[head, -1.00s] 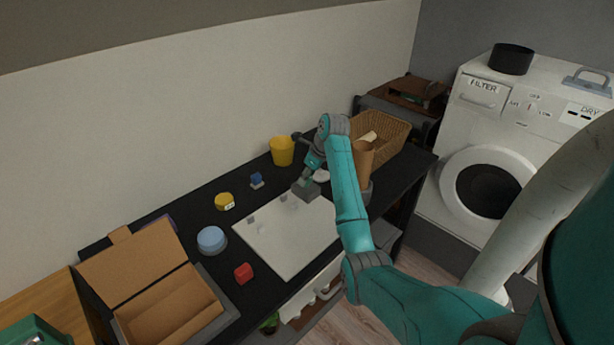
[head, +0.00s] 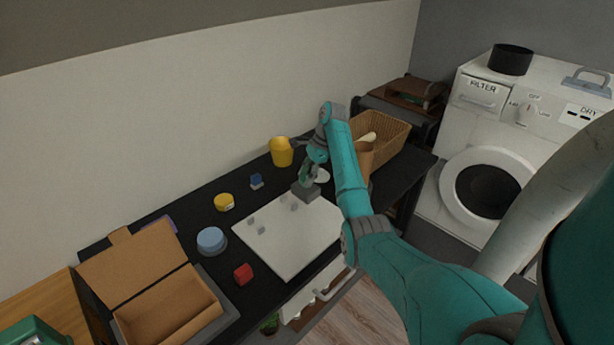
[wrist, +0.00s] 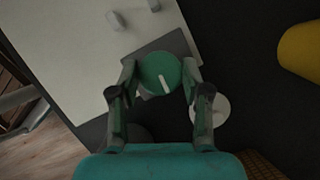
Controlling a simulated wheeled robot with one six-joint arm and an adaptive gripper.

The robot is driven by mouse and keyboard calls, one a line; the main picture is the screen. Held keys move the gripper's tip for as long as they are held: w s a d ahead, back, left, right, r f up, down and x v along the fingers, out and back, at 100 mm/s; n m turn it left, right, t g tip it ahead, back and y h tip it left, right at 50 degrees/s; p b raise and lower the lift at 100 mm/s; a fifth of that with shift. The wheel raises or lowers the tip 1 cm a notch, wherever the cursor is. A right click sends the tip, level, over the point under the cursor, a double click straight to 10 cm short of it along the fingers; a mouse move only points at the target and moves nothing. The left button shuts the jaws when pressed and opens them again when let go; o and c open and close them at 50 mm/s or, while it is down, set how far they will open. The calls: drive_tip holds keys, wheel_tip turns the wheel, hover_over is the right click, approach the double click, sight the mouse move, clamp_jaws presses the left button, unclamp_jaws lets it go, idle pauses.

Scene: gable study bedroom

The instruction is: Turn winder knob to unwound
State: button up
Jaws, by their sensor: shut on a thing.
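The winder knob (wrist: 158,73) is a round green knob with a white pointer line, set on a dark grey block (wrist: 178,43) in the wrist view. Its line slants from centre down toward the lower right. My gripper (wrist: 160,76) is shut on the knob, one finger on each side. In the head view, my gripper (head: 308,180) reaches down over the grey block (head: 305,191) at the back corner of a white board (head: 290,245). The knob is largely hidden there by my fingers.
A pale round disc (wrist: 211,110) lies close to my right finger. A yellow cup-like object (head: 281,153) stands behind my gripper, and a wicker basket (head: 385,137) to the right. A blue round object (head: 211,240), red block (head: 243,273) and open cardboard box (head: 165,300) lie left.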

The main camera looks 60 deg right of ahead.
drive_tip(key=shift+n, duration=0.6)
drive_tip(key=shift+g, duration=0.3)
drive_tip(key=o, duration=1.1)
